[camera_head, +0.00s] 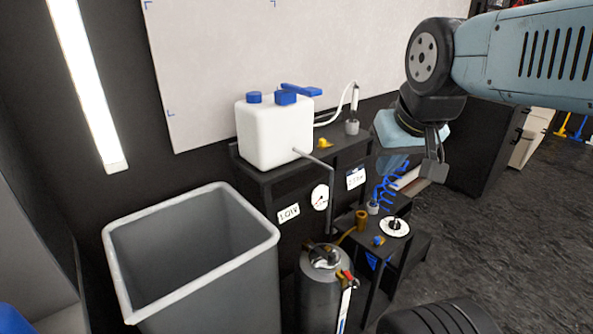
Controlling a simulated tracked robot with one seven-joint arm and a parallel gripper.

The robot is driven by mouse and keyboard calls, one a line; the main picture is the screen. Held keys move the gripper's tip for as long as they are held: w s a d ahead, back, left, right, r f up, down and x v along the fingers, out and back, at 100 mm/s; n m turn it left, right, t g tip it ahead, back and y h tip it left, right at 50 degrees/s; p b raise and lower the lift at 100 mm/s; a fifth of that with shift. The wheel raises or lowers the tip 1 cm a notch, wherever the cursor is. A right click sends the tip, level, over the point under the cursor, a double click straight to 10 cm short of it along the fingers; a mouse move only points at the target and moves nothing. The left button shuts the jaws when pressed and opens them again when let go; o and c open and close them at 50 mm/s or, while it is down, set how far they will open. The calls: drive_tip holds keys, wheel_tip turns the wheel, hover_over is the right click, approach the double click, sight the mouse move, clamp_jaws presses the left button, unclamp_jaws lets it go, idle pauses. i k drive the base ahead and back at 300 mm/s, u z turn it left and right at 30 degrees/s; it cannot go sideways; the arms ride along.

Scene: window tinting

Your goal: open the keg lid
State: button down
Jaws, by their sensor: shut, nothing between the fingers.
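A dark grey metal keg (318,296) stands upright at the lower middle. Its top carries a small fitting that looks like a lid (325,256), with a red and brass part at its right. I cannot tell whether the lid is fastened. My gripper (434,171) hangs at the upper right, above and to the right of the keg and well apart from it. It is shut and empty, pointing downward.
A white jug (273,132) with blue caps stands on a black shelf (271,175) behind the keg. A large grey bin (195,250) is left of the keg. A low black stand with a white disc (394,227) and blue coiled hose (390,185) is right of it. Open floor (480,235) lies farther right.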

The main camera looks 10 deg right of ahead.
sight(324, 258)
drive_tip(key=u, duration=1.3)
drive_tip(key=i, duration=0.1)
drive_tip(key=z, duration=2.65)
drive_tip(key=k, duration=1.3)
drive_tip(key=u, duration=0.9)
drive_tip(key=i, duration=1)
drive_tip(key=z, duration=0.05)
